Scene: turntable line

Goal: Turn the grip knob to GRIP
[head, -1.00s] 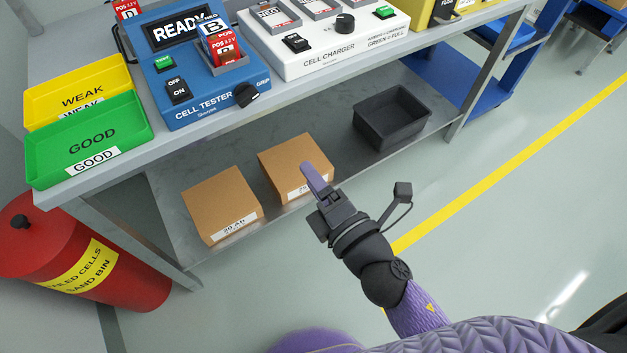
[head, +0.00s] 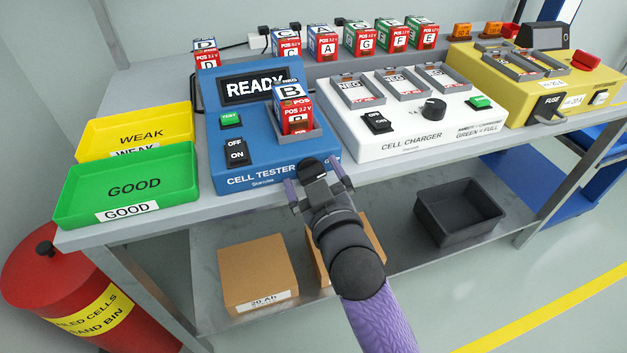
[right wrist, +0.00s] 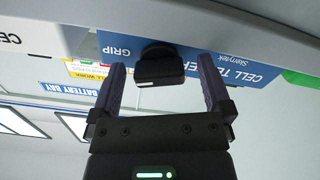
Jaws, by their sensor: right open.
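The blue cell tester (head: 262,180) stands on the bench, its screen (head: 258,86) reading READY. Cell B (head: 293,112) sits in its slot. The grip knob is hidden behind my right gripper in the head view. In the right wrist view the black grip knob (right wrist: 158,65) stands out from the blue face beside the word GRIP (right wrist: 118,50). My right gripper (head: 316,180) is open at the tester's front right corner. In the right wrist view its two purple fingers (right wrist: 160,88) stand either side of the knob with gaps. My left gripper is not in view.
The white cell charger (head: 415,120) stands right of the tester, with a yellow unit (head: 540,85) beyond it. Green GOOD (head: 128,188) and yellow WEAK (head: 135,128) trays are at left. Several cells (head: 362,38) line the back. Boxes (head: 258,270) and a dark bin (head: 460,212) occupy the lower shelf.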

